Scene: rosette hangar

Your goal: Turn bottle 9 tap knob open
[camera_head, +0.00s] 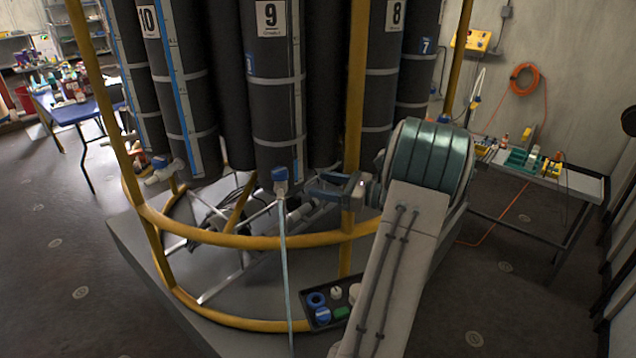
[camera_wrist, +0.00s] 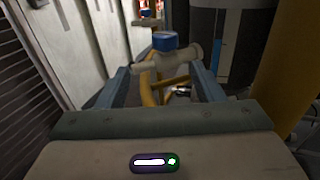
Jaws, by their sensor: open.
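Bottle 9 (camera_head: 272,95) is a tall dark cylinder with a white "9" label, upright in the rack. Its tap has a blue knob (camera_head: 280,173) at the bottle's foot, with a pale hose hanging below. My gripper (camera_head: 309,187) is to the right of the knob, its blue fingers pointing left towards it, apart from it. In the wrist view a blue knob (camera_wrist: 164,40) sits on a pale grey tap body (camera_wrist: 168,60), ahead of and between the fingertips of my gripper (camera_wrist: 163,72). The fingers are open with nothing held. I cannot tell how far the knob is turned.
Yellow rack posts (camera_head: 356,100) and a curved yellow rail (camera_head: 245,240) surround the bottles, close to my gripper. A dark tray (camera_head: 352,290) with caps sits low by the rail. Bottle 10 (camera_head: 180,85) and bottle 8 (camera_head: 382,75) flank bottle 9. A cart (camera_head: 575,185) stands right.

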